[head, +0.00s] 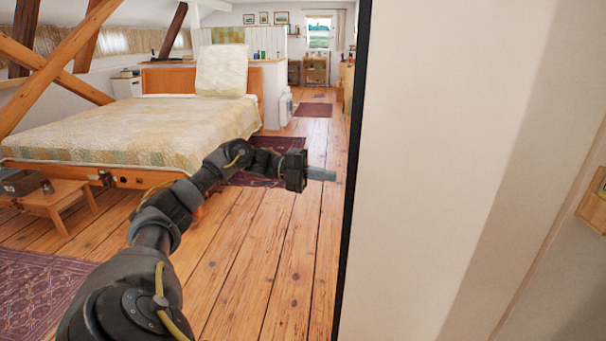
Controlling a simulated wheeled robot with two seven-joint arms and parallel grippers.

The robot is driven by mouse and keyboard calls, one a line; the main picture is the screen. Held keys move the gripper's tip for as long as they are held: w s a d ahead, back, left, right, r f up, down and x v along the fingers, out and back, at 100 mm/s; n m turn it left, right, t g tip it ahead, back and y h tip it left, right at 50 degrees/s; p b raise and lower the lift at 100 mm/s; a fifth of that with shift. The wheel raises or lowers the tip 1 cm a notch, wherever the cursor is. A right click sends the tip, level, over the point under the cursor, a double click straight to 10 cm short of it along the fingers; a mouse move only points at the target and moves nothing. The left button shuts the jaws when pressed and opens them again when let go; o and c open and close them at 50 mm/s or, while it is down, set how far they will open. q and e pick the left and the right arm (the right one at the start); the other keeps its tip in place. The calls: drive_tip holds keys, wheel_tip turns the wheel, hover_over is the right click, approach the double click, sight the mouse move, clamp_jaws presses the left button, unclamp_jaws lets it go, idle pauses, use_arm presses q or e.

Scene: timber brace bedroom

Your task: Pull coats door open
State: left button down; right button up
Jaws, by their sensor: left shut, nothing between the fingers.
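A large white panel (440,150) with a dark vertical edge (352,150) fills the right half of the head view. It may be the coats door, but no label or handle shows on it, and I cannot tell how far open it stands. My left gripper (322,174) reaches in from the left, with its grey fingers shut and empty, pointing right. The fingertips end just left of the dark edge in the picture. A small gap shows between them, and I cannot tell the depth between them. My right gripper is not in view.
A bed (130,130) stands at the left, with a low wooden bench (55,197) in front of it. Dark red rugs (40,290) lie on the plank floor (265,260). A wooden fitting (594,205) shows at the right edge.

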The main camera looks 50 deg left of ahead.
use_arm(q)
drive_tip(key=a, duration=0.6)
drive_tip(key=shift+w, duration=0.25)
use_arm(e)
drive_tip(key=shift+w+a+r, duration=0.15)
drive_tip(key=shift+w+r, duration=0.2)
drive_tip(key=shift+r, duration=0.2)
use_arm(q)
drive_tip(key=shift+f, duration=0.1)
